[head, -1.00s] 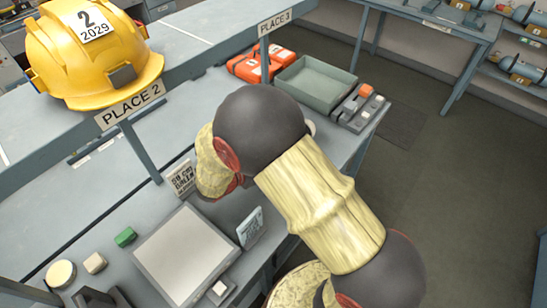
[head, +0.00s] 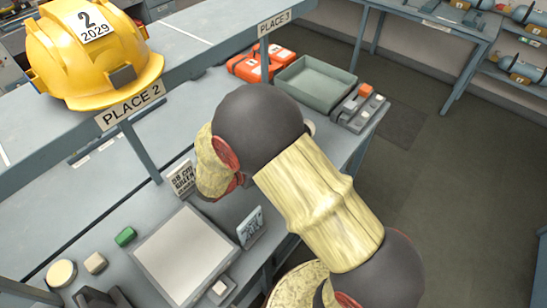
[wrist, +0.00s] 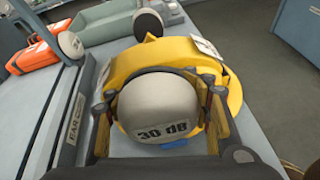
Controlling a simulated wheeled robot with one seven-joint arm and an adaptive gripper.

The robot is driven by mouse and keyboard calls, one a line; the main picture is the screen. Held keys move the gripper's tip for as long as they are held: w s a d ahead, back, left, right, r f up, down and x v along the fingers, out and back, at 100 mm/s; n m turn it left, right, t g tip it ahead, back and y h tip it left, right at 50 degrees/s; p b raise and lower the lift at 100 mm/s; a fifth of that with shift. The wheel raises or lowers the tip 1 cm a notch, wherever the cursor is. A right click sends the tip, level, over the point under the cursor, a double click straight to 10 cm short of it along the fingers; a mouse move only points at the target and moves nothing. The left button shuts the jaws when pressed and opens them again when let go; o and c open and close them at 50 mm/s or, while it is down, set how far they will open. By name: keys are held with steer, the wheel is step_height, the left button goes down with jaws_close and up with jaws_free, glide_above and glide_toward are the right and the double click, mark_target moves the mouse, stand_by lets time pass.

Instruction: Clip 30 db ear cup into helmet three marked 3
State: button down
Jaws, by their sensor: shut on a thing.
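In the wrist view the grey ear cup (wrist: 158,108), marked 30 dB, sits between the two fingers of my gripper (wrist: 160,92). The fingers are shut on its sides. Right behind the cup is a yellow helmet (wrist: 138,68); I cannot tell whether cup and helmet touch. The helmet's white label (wrist: 207,46) is seen edge-on and its number is not readable. A second grey cup (wrist: 148,22) shows at the helmet's far side. In the head view my arm hides the gripper, the held cup and this helmet.
A yellow helmet marked 2 (head: 85,55) stands above the PLACE 2 sign (head: 130,107). The PLACE 3 sign (head: 274,21) is farther back, near an orange case (head: 246,68) and a green-grey tray (head: 314,84). A rail labelled EAR CUPS (wrist: 75,118) runs left of my gripper.

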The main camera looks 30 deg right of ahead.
steer(key=shift+f+b, duration=1.3)
steer(key=shift+f, duration=0.75)
stand_by(0.4)
steer(key=c, duration=0.7)
jaws_free()
steer(key=shift+a, duration=0.1)
steer(key=v, duration=1.2)
steer(key=shift+f, duration=0.1)
